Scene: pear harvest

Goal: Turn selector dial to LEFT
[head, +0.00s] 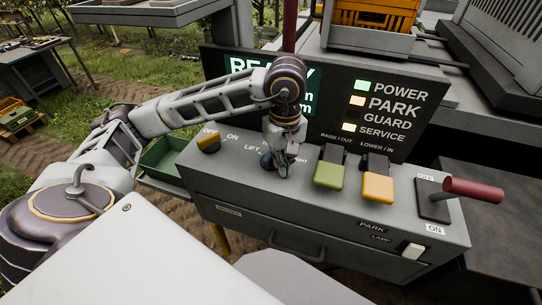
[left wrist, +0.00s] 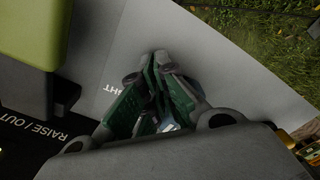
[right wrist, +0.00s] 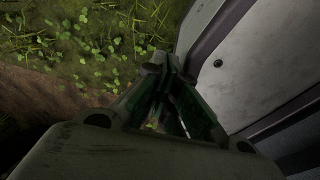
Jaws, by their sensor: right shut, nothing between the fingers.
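The selector dial (head: 266,161) is a dark round knob on the grey console top, mostly hidden by my left gripper. My left gripper (head: 281,172) points down at it from above, with its fingers at the dial's right side. In the left wrist view my left gripper (left wrist: 160,62) has its fingertips drawn together close over the panel, beside a partly hidden label ending in "HT". Whether any dial part is between the tips is hidden. My right gripper (right wrist: 167,68) is shut and empty, away from the console, and shows only in the right wrist view.
The console (head: 220,192) also carries a yellow knob (head: 208,141), a green lever (head: 329,174), an orange lever (head: 378,187), a red-handled switch (head: 472,189) and a white lamp switch (head: 413,250). A display (head: 246,71) behind reads "READY". A green tray (head: 163,157) stands left.

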